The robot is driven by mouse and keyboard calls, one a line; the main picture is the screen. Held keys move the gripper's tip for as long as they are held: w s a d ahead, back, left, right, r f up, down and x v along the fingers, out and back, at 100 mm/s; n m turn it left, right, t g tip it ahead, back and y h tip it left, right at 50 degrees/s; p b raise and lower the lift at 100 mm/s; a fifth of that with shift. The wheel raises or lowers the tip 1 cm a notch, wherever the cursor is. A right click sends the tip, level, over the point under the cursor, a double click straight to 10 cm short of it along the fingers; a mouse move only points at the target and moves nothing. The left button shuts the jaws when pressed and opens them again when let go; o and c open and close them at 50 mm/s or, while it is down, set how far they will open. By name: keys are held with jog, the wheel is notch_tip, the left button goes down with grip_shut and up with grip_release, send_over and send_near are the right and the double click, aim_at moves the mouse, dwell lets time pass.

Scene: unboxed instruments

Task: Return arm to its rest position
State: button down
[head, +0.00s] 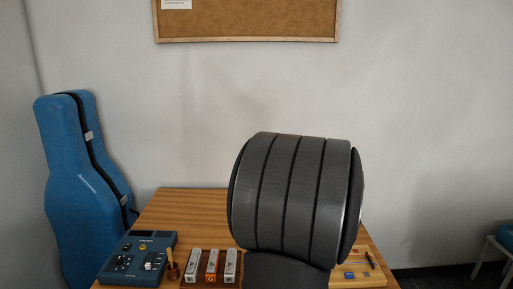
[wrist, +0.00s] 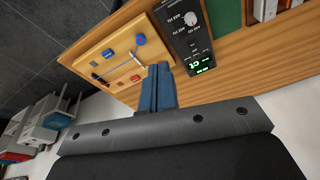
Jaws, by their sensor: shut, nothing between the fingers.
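My gripper (wrist: 158,72) shows in the wrist view with its blue fingers closed together and nothing between them. It points toward the edge of the wooden table, with a light wooden board (wrist: 112,50) and a black device with a knob and green display (wrist: 187,35) beyond it. I cannot tell its exact height above them. In the head view a large dark part of my arm fills the middle and hides much of the table (head: 190,205); my gripper is not visible there.
A blue instrument case (head: 70,190) stands left of the table. A blue control box (head: 138,258) and several small blocks in a brown rack (head: 212,283) are at the front left. The light board (head: 372,281) holds small coloured parts at the right. A stool (head: 490,262) stands far right.

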jog(key=shift+s+r, duration=0.1)
jog(key=shift+s, duration=0.2)
jog(key=c, duration=2.2)
grip_release()
